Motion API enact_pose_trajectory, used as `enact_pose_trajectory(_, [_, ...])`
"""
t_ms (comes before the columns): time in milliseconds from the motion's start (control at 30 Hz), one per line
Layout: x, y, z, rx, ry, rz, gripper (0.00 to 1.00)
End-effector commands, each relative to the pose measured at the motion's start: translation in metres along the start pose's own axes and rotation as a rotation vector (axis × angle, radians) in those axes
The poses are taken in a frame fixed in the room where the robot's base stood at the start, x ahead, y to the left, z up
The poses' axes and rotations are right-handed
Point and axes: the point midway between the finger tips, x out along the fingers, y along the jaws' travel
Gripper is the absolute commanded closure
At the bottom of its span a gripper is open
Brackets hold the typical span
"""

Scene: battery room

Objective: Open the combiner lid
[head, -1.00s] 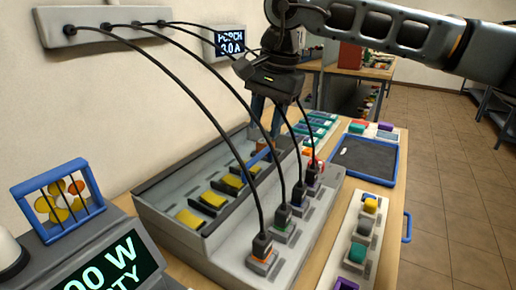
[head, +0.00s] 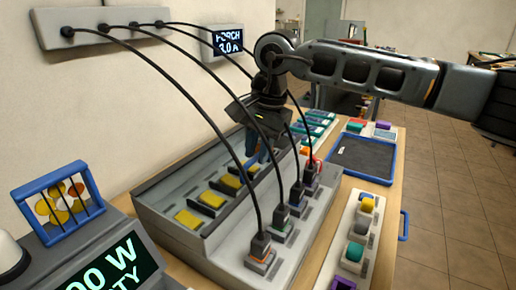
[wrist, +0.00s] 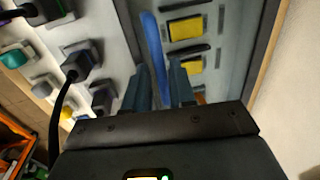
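The combiner (head: 147,203) is a long grey box on the table, with yellow blocks in its recessed left part. I cannot tell whether a clear lid covers the recess. A blue bar (wrist: 153,45), probably the lid's handle, runs along the inner edge of the recess in the wrist view. My gripper (head: 258,158) points down at the far half of the combiner. In the wrist view, its two fingers (wrist: 158,68) stand apart with the blue bar between them. A slim gap seems to show beside the right finger; contact is unclear. The fingertips are partly hidden by cables in the head view.
Black cables run from a wall strip (head: 110,22) to plugs (head: 261,245) along the combiner's right ledge, passing close to my gripper. A blue-rimmed tray (head: 391,165) and a strip of coloured connectors (head: 347,240) lie to the right. A display (head: 110,268) stands at front left.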

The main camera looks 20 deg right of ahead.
Motion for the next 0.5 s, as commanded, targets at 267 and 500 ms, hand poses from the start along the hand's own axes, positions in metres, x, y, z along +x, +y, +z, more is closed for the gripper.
enact_pose_trajectory(267, [-0.0003, 0.0, 0.0, 0.0, 0.0, 0.0, 1.0])
enact_pose_trajectory(500, [-0.0003, 0.0, 0.0, 0.0, 0.0, 0.0, 1.0])
